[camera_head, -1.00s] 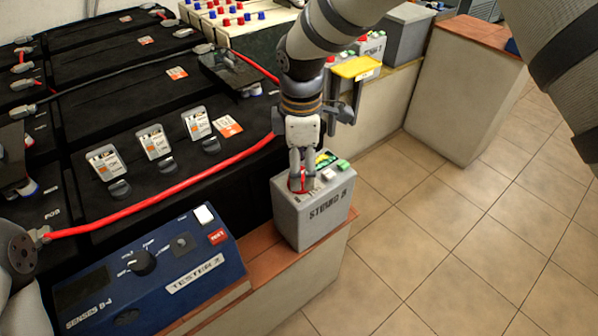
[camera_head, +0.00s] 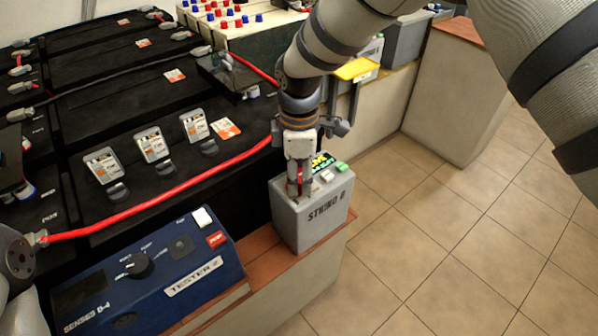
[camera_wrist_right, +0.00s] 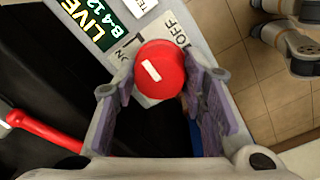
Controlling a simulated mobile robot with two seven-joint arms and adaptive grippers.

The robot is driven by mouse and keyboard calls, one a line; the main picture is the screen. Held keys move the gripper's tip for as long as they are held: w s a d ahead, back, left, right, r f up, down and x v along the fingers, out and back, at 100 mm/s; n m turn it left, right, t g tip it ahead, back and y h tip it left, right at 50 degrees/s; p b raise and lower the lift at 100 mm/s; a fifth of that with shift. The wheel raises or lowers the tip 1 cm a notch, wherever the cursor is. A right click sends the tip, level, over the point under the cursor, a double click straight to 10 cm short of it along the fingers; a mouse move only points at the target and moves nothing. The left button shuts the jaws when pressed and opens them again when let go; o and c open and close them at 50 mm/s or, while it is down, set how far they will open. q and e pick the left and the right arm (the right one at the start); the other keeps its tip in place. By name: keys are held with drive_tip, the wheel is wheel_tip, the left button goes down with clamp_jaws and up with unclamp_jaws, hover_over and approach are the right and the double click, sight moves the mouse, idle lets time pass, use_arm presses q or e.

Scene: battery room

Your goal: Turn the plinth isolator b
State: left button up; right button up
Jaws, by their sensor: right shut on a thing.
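The plinth isolator b is a round red knob (camera_wrist_right: 160,69) on top of the grey box marked STRING B (camera_head: 312,215). A white bar on the knob slants, its upper-left end toward the ON mark (camera_wrist_right: 122,52); the OFF mark (camera_wrist_right: 168,28) is above the knob. My right gripper (camera_head: 300,192) points down at the box top. In the wrist view its two pads (camera_wrist_right: 164,100) stand either side of the knob, shut on it. Fingers mostly hide the knob in the head view.
A lit display (camera_wrist_right: 88,22) beside the knob reads LIVE. A blue tester (camera_head: 150,270) stands at the front left. A red cable (camera_head: 170,200) crosses the black batteries behind. A yellow plate (camera_head: 356,68) is behind my right wrist. Tiled floor (camera_head: 430,240) lies open at right.

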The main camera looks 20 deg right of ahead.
use_arm(q)
drive_tip(key=shift+w+r, duration=0.1)
drive_tip(key=shift+r, duration=0.05)
use_arm(e)
drive_tip(key=m+p, duration=0.1)
drive_tip(key=m, duration=0.2)
drive_tip(key=shift+r, duration=0.1)
drive_tip(key=m+p, duration=0.1)
drive_tip(key=m, duration=0.8)
drive_tip(key=shift+a+m, duration=0.1)
drive_tip(key=shift+m, duration=0.2)
use_arm(q)
drive_tip(key=shift+w+r+t, duration=0.4)
drive_tip(key=shift+w+r, duration=0.7)
drive_tip(key=shift+r, duration=0.15)
use_arm(e)
drive_tip(key=m, duration=0.4)
drive_tip(key=shift+f+m+g, duration=0.2)
drive_tip(key=shift+m+g, duration=0.1)
drive_tip(key=shift+m, duration=0.3)
drive_tip(key=o, duration=1.2)
drive_tip(key=shift+c, duration=0.2)
